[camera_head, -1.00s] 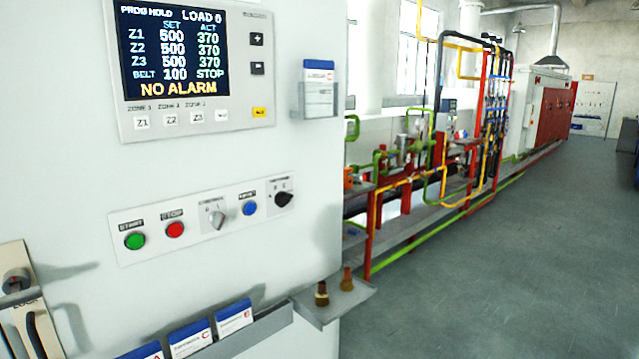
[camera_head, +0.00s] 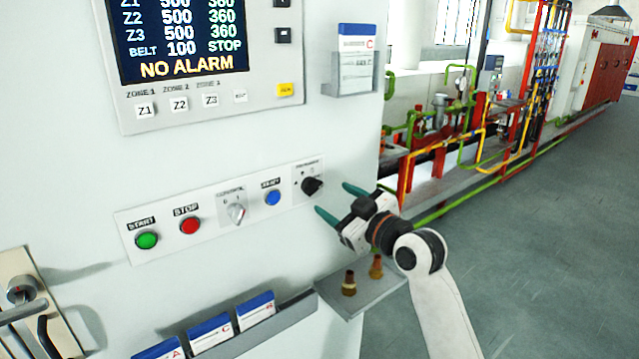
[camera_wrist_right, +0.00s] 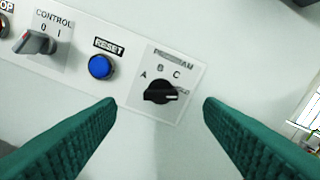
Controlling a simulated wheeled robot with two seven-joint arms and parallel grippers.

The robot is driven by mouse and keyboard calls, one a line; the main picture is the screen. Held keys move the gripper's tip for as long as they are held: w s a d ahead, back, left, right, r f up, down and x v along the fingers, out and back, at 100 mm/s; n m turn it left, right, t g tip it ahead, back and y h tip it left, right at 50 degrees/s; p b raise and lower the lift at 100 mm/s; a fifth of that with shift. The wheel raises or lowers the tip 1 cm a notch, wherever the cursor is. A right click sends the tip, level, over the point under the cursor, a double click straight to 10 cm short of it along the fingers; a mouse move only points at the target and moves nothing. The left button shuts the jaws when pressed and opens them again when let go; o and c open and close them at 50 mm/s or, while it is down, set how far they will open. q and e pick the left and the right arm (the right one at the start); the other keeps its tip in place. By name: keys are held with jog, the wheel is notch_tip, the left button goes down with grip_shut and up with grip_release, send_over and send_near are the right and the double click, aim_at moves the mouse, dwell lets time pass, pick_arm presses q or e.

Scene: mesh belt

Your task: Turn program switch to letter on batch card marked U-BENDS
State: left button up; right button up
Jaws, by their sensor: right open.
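The program switch (camera_head: 312,186) is a black knob on the right of the white control strip. In the right wrist view the program switch (camera_wrist_right: 160,93) has A, B and C above it; its white mark points right, toward a partly hidden label. My right gripper (camera_head: 341,202) is open and empty, just right of the switch, its green fingers toward the panel. In the wrist view its fingers spread on either side below the knob, apart from it. A batch card (camera_head: 356,58) with a red C stands in the upper holder; its name is too blurred to read surely.
Lower cards include one with C (camera_head: 211,335). The blue reset button (camera_head: 272,198) and grey control switch (camera_head: 237,213) are left of the program switch. A small shelf (camera_head: 375,290) with two brass fittings (camera_head: 349,283) juts out below my gripper. Pipework stands behind at right.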

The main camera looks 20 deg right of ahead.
aim_at(316, 189)
pick_arm(q)
jog(key=shift+w+r+p, duration=0.3)
jog(key=shift+r+p, duration=0.1)
jog(key=shift+r, duration=0.15)
jog(key=shift+w+r+p, duration=0.25)
jog(key=shift+r+p, duration=0.1)
jog(key=shift+r, duration=0.15)
pick_arm(e)
jog(key=x, duration=0.7)
jog(key=shift+w+f, duration=0.15)
jog(key=shift+w, duration=0.1)
jog(key=c, duration=1)
pick_arm(q)
jog(key=shift+d+f, duration=0.1)
